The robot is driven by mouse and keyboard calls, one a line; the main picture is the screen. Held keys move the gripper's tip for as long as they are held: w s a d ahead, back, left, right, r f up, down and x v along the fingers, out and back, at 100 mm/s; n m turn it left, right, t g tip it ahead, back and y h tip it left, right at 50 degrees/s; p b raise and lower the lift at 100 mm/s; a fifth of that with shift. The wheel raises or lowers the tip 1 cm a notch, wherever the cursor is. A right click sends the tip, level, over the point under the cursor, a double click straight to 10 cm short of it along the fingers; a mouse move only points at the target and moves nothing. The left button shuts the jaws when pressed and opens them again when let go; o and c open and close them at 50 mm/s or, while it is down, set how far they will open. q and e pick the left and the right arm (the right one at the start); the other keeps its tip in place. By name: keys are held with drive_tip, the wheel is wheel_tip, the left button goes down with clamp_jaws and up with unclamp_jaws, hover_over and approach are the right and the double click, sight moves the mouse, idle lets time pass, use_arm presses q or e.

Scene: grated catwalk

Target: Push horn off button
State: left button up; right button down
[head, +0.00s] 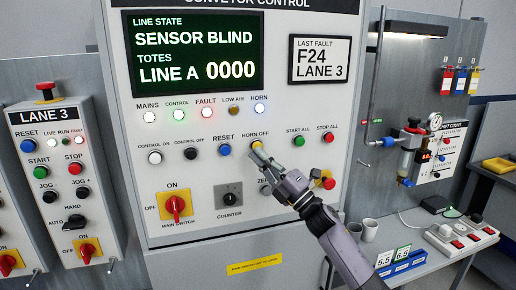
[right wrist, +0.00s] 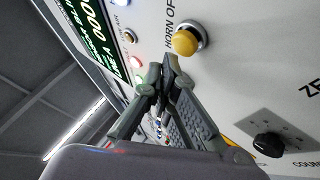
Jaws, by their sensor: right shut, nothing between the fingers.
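The yellow HORN OFF button (head: 256,146) sits on the grey conveyor control panel (head: 190,190), right of the blue RESET button. My right gripper (head: 260,156) is shut and empty, its fingertips just below the button in the head view and partly overlapping its lower edge. In the right wrist view the button (right wrist: 185,42) shows whole in its metal ring, and the closed fingertips (right wrist: 168,68) are close beside it. I cannot tell whether they touch. My left gripper is not in view.
The blue RESET button (head: 225,150) and green START ALL button (head: 298,141) flank HORN OFF. A row of lamps, with the HORN lamp (head: 260,109) lit white, runs above. The black counter knob (head: 229,199) and red main switch (head: 175,205) are lower left.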

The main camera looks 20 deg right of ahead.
drive_tip(key=shift+w, duration=0.1)
idle(0.5)
drive_tip(key=shift+w+b, duration=0.35)
drive_tip(key=shift+w+b, duration=0.7)
drive_tip(key=shift+w, duration=0.05)
idle(0.9)
drive_tip(key=shift+s, duration=0.1)
drive_tip(key=shift+s+p, duration=0.6)
drive_tip(key=shift+s, duration=0.5)
